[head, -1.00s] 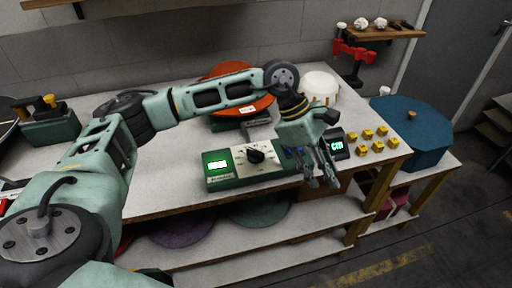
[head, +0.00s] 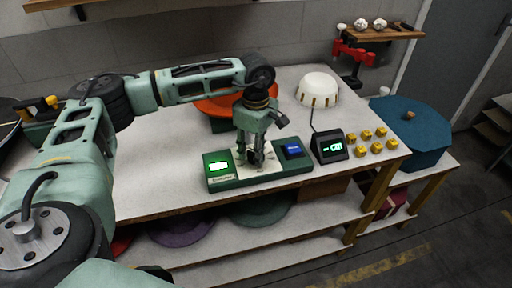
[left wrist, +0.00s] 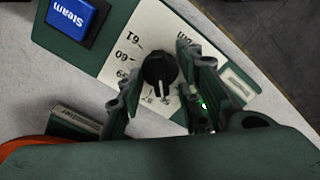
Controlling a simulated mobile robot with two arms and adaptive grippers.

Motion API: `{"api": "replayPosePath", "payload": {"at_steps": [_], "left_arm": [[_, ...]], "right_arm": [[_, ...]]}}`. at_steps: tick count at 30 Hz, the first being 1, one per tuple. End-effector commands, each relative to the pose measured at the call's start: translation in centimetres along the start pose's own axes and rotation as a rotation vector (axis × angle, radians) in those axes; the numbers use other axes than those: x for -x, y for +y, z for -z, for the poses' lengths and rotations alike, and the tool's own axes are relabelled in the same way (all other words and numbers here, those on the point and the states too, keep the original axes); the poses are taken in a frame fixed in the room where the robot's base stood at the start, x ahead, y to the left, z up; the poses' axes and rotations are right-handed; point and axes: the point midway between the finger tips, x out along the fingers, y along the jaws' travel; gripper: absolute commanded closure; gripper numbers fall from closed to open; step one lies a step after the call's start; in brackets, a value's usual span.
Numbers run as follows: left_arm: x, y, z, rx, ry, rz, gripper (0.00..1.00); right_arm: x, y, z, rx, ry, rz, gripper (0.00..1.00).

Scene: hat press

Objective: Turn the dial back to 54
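The black dial (left wrist: 160,70) sits on a cream scale plate on the green control panel (head: 230,183). In the left wrist view its white pointer line faces down the picture. The scale shows 61, 60 and 59; the marks near the pointer are too small to read surely. My left gripper (head: 256,163) points down over the dial, and in the head view it largely hides it. In the left wrist view its two fingers (left wrist: 162,62) are apart, one on each side of the dial. I cannot tell whether they touch it. My right gripper is not in view.
A blue Steam button (head: 292,150) is on the panel, right of my gripper. A lit green display (head: 218,165) is at its left end. A black readout (head: 332,147), several yellow blocks (head: 365,142) and a white dome (head: 318,88) stand to the right. An orange-red hat form (head: 215,105) is behind.

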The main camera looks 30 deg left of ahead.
Motion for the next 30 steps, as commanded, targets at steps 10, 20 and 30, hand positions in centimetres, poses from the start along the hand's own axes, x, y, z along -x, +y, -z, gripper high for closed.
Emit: {"api": "replayPosePath", "payload": {"at_steps": [10, 20, 30], "left_arm": [[-0.17, 0.00, -0.04, 0.000, 0.000, 0.000, 0.75], [-0.14, 0.00, -0.06, -0.001, -0.001, 0.000, 1.00], [-0.19, 0.00, -0.07, 0.020, -0.001, 0.000, 1.00]], "right_arm": [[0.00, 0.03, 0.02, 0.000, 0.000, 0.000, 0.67], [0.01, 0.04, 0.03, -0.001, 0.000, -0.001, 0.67], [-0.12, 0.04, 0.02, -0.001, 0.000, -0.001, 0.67]]}}
